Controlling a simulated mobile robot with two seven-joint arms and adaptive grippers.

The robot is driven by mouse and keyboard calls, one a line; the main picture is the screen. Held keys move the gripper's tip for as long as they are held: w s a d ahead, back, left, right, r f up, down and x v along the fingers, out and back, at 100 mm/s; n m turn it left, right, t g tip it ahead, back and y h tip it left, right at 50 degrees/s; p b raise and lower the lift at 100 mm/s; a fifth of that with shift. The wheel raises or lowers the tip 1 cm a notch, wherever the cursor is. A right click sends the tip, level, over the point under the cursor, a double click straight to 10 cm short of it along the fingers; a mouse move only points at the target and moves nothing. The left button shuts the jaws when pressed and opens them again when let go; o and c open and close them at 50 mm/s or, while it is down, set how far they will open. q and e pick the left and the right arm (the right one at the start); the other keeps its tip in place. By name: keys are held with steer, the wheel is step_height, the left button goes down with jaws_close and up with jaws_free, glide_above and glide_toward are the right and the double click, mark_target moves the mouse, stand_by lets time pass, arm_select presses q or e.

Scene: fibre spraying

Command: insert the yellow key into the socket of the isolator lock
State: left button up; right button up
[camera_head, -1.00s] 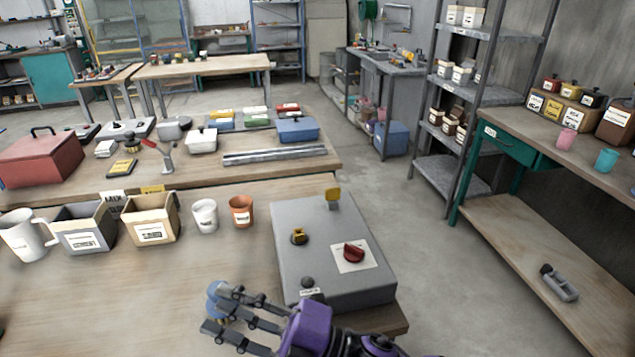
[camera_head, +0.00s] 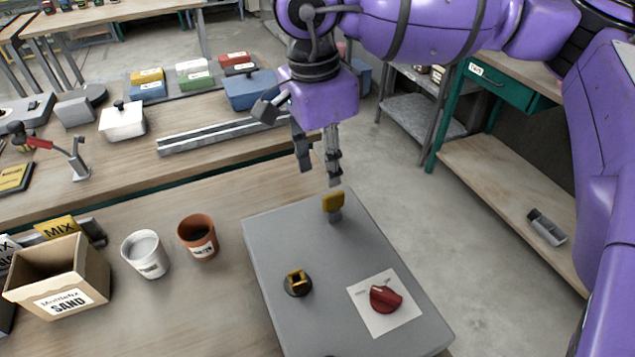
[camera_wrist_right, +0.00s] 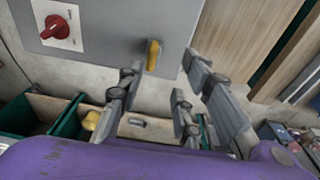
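The yellow key (camera_head: 333,202) stands upright near the far edge of the grey box (camera_head: 345,255), its head on a grey stem. In the right wrist view the yellow key (camera_wrist_right: 153,55) shows between and beyond the fingertips. A round black fitting with a yellow centre, seemingly the isolator lock (camera_head: 297,283), sits on the box's top, nearer and to the left. My right gripper (camera_head: 319,175) points down just above the key, with its fingers apart and empty. In the right wrist view its fingers (camera_wrist_right: 162,72) are clearly spread. My left gripper is not in view.
A red knob (camera_head: 385,298) on a white plate stands on the box's right side. An orange cup (camera_head: 198,238), a white cup (camera_head: 146,254) and a sand bin (camera_head: 60,280) stand left of it. Bare table lies between cups and box.

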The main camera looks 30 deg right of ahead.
mark_target(334, 194)
steer(key=f, duration=0.1)
steer(key=s+d+f, duration=0.1)
steer(key=shift+s+f, duration=0.2)
steer(key=shift+f, duration=0.2)
step_height(334, 194, down, 4)
steer(key=shift+r+p, duration=0.15)
steer(key=shift+p, duration=0.2)
steer(key=shift+f, duration=0.25)
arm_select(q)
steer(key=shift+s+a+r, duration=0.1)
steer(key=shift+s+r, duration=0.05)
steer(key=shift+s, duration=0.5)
arm_select(e)
steer(key=shift+c, duration=0.4)
